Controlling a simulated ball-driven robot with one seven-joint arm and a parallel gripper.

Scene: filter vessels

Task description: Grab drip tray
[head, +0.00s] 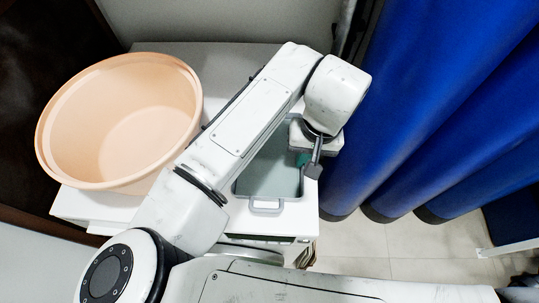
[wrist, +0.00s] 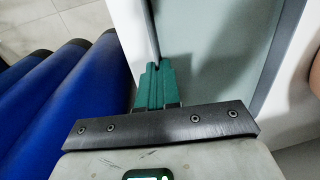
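The drip tray (head: 262,176) is a shallow grey-green tray with a pale rim and a loop handle (head: 266,209) at its near end. It lies on the white stand, partly hidden behind my arm. My gripper (head: 309,163) is at the tray's right wall. In the wrist view, the green fingertips of my gripper (wrist: 155,70) are close together, with the edge of the drip tray (wrist: 205,45) running down to them. They look shut on that thin wall; the contact itself is mostly hidden.
A large peach-coloured tub (head: 125,120) stands left of the tray on the white stand (head: 85,208). Blue curtains (head: 425,110) hang close to the right of my gripper. Pale tiled floor (head: 360,245) is open at the lower right.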

